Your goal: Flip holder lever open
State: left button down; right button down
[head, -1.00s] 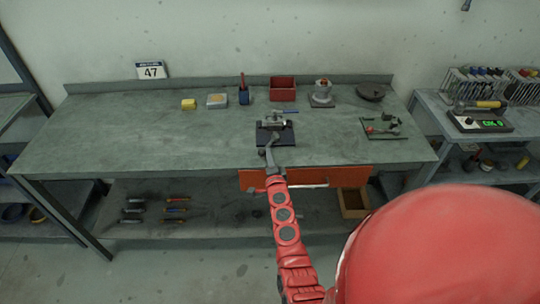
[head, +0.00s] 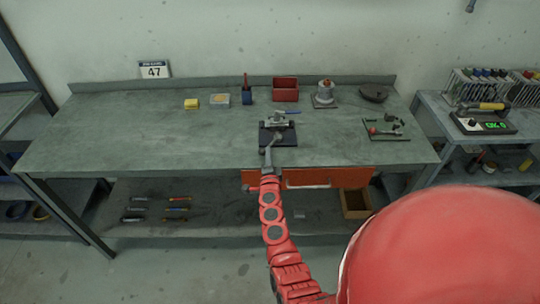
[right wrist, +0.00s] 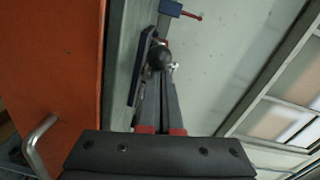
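The holder stands on a dark base plate (head: 291,136) near the front middle of the workbench. A grey metal valve body (head: 277,118) with a blue part sits on it. My right gripper (head: 270,148) reaches in from the front, its tips at the holder's front side. In the right wrist view the narrow fingers (right wrist: 160,85) point at a round black knob (right wrist: 160,57), which lies right at their tips. Whether they grip it, and the gap between them, cannot be made out. The lever itself is mostly hidden behind the fingers. My left gripper is not in view.
A red bin (head: 285,90), a blue cup (head: 247,96), a yellow block (head: 191,104) and a grey fixture (head: 325,93) stand along the back. A green board (head: 388,129) lies to the right. An orange drawer (head: 340,178) is under the front edge. The bench's left side is clear.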

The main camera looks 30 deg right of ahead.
aim_at(259, 152)
jog(key=shift+w+a+f, duration=0.1)
jog(key=shift+w+a, duration=0.4)
jog(key=shift+w, duration=0.05)
jog(key=shift+w+a+f+m+g+h+b, duration=0.1)
jog(key=shift+w+a+m+g+h+b, duration=0.15)
jog(key=shift+w+m+g+h+b, duration=0.25)
jog(key=shift+w+a+m+g+h+b, duration=0.25)
jog(key=shift+w+m+g+h, duration=0.2)
jog(key=shift+m+h, duration=0.2)
jog(key=shift+w+a+m+g+h+b, duration=0.15)
jog(key=shift+w+m+g+h+b, duration=0.35)
jog(key=shift+g+h+b, duration=0.2)
jog(key=shift+w+a+m+g+h+b, duration=0.1)
jog(key=shift+w+m+g+h+b, duration=0.35)
jog(key=shift+w+m+h+b, duration=0.15)
jog(key=shift+g, duration=0.3)
jog(key=shift+w+b, duration=0.55)
jog(key=shift+b, duration=0.25)
jog(key=shift+w+a, duration=0.1)
jog(key=shift+r, duration=0.2)
